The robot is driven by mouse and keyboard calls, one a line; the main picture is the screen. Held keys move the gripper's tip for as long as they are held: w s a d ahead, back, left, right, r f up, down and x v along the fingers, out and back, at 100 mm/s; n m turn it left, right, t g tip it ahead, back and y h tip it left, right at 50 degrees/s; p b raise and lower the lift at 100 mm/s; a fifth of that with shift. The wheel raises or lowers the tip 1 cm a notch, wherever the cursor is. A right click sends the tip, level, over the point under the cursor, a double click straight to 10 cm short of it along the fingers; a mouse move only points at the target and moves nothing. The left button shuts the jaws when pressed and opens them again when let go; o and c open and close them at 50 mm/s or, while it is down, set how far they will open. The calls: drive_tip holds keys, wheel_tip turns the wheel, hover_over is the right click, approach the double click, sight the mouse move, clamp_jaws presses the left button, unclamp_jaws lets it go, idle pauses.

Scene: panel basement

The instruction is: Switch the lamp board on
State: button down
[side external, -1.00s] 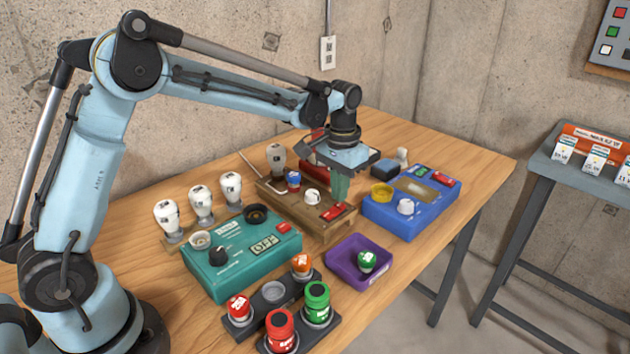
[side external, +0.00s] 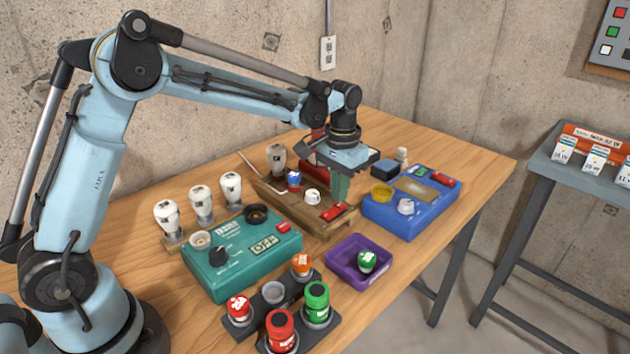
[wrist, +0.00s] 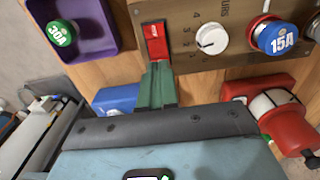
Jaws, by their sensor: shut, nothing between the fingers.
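The brown wooden board (side external: 262,192) stands mid-table. It carries a grey lamp bulb (side external: 276,157), a blue fuse marked 15A (wrist: 278,38), a white dial knob (wrist: 212,38) and a red rocker switch (wrist: 156,42). The switch also shows in the side view (side external: 333,212). My gripper (wrist: 157,70) points down with its green fingers together and empty. The fingertips are right at the end of the red switch; I cannot tell whether they touch it. In the side view my gripper (side external: 340,198) is over the board's right end.
A teal box (side external: 235,270) reading OFF stands front left, a blue box (side external: 405,222) to the right. A purple tray (side external: 342,270) with a green fuse (side external: 367,261) lies in front. A black fuse rack (side external: 240,328) is nearer. A red object (wrist: 285,105) lies beyond the board.

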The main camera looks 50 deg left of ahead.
sight(339, 206)
drive_tip(key=shift+f, duration=0.95)
idle(0.5)
drive_tip(key=shift+r, duration=3.55)
